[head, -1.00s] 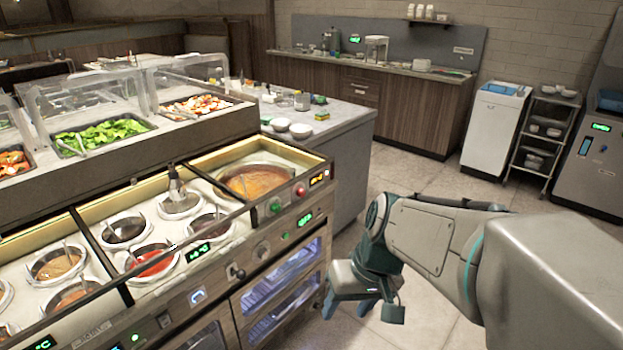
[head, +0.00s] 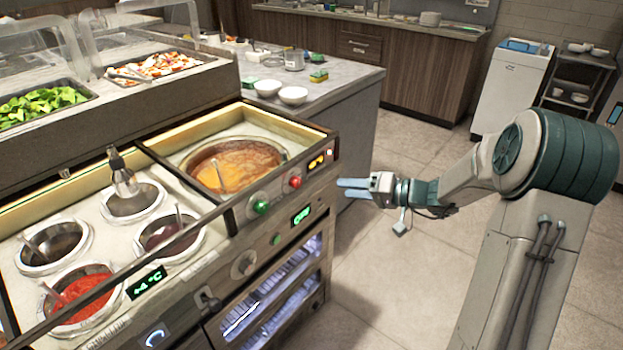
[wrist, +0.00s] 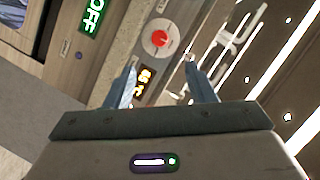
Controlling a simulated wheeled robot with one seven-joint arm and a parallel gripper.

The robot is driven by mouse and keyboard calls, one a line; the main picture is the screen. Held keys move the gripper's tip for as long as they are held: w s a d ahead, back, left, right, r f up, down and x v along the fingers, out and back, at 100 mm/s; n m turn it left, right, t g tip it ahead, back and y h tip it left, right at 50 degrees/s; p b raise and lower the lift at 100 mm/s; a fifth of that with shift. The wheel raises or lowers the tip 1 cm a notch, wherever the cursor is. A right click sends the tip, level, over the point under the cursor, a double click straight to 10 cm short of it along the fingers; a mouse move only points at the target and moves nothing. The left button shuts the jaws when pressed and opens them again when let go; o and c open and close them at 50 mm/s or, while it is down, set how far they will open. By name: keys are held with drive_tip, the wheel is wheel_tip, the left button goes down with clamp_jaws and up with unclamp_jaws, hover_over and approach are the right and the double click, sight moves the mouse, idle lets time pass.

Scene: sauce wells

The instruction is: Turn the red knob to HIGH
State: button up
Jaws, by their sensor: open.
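The red knob (head: 295,182) sits on the front panel of the sauce well counter, to the right of a green knob (head: 261,207). In the wrist view the red knob (wrist: 160,39) shows ahead, a little beyond the fingertips and between their lines. My gripper (head: 345,188) is open and empty, to the right of the red knob and apart from it. Its two blue fingers point toward the panel; in the wrist view my gripper (wrist: 160,75) shows them spread. Any HIGH mark by the knob is too small to read.
An amber display (head: 316,162) sits beside the red knob, and a green display (head: 301,215) is below. In the wrist view a green display (wrist: 92,17) reads OFF. A soup well (head: 236,165) is behind the knobs. Open floor (head: 400,270) lies right of the counter.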

sight(299, 184)
drive_tip(key=x, duration=1.3)
drive_tip(key=shift+w+a+p, duration=0.15)
drive_tip(key=shift+w+p, duration=0.05)
drive_tip(key=shift+p, duration=0.15)
